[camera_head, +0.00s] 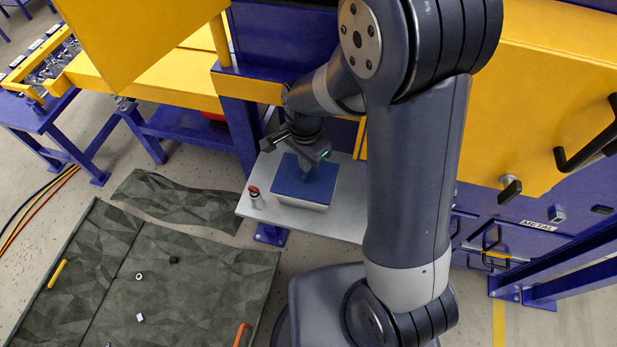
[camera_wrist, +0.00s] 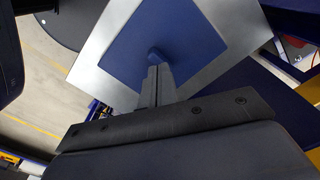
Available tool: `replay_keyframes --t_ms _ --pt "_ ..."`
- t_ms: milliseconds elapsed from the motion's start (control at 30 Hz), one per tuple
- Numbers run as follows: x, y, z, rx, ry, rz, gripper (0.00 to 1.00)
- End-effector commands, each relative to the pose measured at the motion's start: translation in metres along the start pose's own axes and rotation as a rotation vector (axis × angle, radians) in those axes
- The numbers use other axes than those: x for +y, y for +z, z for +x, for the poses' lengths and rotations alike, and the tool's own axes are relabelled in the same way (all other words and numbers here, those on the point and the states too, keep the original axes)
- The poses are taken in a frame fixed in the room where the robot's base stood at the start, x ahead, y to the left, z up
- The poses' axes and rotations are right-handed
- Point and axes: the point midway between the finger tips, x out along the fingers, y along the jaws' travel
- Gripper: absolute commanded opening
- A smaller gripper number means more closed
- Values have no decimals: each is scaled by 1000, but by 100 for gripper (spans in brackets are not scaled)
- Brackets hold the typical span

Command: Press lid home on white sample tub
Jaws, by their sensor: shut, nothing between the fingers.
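The white sample tub (camera_head: 300,203) stands on a pale grey shelf, with the blue lid (camera_head: 318,186) lying over its top. Only a strip of the tub's white side shows below the lid, and I cannot tell whether the lid is fully seated. My gripper (camera_head: 305,172) is over the lid, pointing down, with its fingers shut and nothing between them. In the wrist view the blue lid (camera_wrist: 190,40) fills the upper middle.
The grey shelf (camera_head: 338,222) has a small red-topped container (camera_head: 256,197) left of the tub. Blue and yellow machine frames (camera_head: 240,130) rise behind. A dark green mat (camera_head: 170,285) with small loose pieces covers the floor at lower left.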

Motion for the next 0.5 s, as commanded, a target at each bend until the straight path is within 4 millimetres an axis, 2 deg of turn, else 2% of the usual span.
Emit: replay_keyframes --t_ms 500 --pt "0 0 12 0 0 0 0"
